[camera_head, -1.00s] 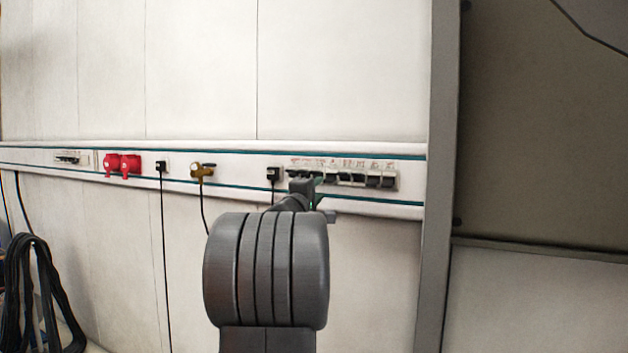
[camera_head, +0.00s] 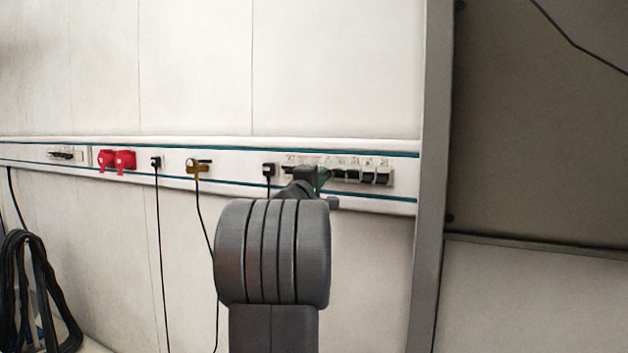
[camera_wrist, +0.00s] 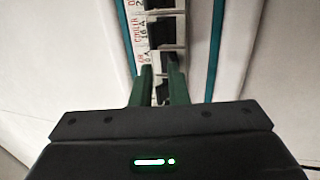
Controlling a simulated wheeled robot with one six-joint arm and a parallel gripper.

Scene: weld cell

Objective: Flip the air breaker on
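The breaker row (camera_head: 378,177) is a strip of black switches with printed labels on the wall rail. My gripper (camera_head: 322,180) is up against this strip in the head view and hides part of it. In the wrist view my gripper (camera_wrist: 161,84) has its two green fingers apart, one on each side of a black breaker switch (camera_wrist: 161,93). The label beside that switch (camera_wrist: 143,60) seems to read AIR and is partly hidden. I cannot tell whether the fingers touch the switch, or which way its lever stands. Another dark breaker (camera_wrist: 160,33) sits above it, beside a label reading COOLER 16 A.
Along the rail to the left are a black plug (camera_head: 269,169), a brass valve (camera_head: 197,166), red sockets (camera_head: 116,160) and another small breaker group (camera_head: 66,154). Cables hang below. A grey post (camera_head: 434,180) stands right of the strip. The wall above is bare.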

